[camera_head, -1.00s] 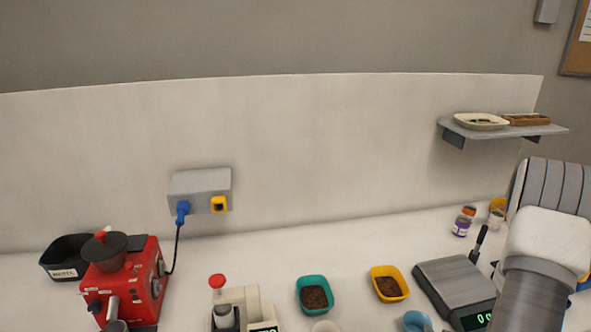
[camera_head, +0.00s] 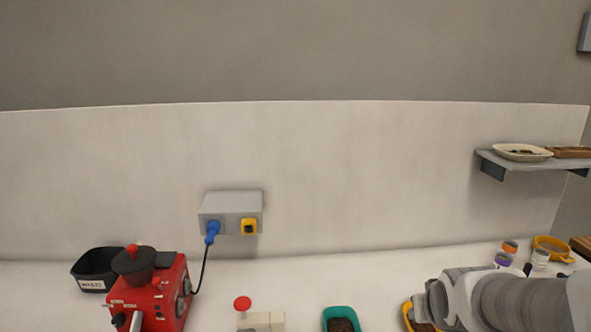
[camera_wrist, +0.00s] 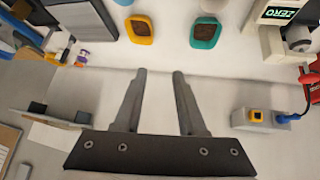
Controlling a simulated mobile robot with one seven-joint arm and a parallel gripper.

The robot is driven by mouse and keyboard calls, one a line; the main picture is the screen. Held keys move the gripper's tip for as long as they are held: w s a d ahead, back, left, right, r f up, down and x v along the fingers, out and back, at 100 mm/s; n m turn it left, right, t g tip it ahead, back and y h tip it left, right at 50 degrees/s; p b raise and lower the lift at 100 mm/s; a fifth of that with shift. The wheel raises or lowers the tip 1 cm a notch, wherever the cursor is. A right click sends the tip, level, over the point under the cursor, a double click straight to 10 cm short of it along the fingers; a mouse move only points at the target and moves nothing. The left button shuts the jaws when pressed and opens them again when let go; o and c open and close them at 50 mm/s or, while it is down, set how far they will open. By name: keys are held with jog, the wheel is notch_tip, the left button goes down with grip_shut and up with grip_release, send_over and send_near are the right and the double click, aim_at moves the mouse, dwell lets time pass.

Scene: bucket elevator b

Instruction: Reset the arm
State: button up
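My arm comes in from the lower right of the head view, over the right part of the white bench. My gripper (camera_wrist: 162,72) shows in the wrist view with its two fingers apart and nothing between them. The fingers are over the bare bench and back panel, clear of the trays. In the head view the fingers are not clearly visible.
A red grinder (camera_head: 151,293), a black waste bin (camera_head: 94,282), and a teal tray (camera_head: 341,313) stand on the bench. A yellow tray (camera_wrist: 140,29) is partly behind my arm. A wall socket box (camera_head: 230,203) and a shelf (camera_head: 530,165) are on the wall.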

jog(key=s+a+r+g+y, duration=0.1)
jog(key=s+a+r, duration=0.2)
jog(key=s, duration=0.3)
jog(key=s+a+r+n+y, duration=0.1)
jog(key=s+a+r, duration=0.2)
jog(key=s+a, duration=0.3)
jog(key=shift+s+a+r+g, duration=0.15)
jog(key=shift+s+r+g, duration=0.1)
jog(key=shift+s+g, duration=0.2)
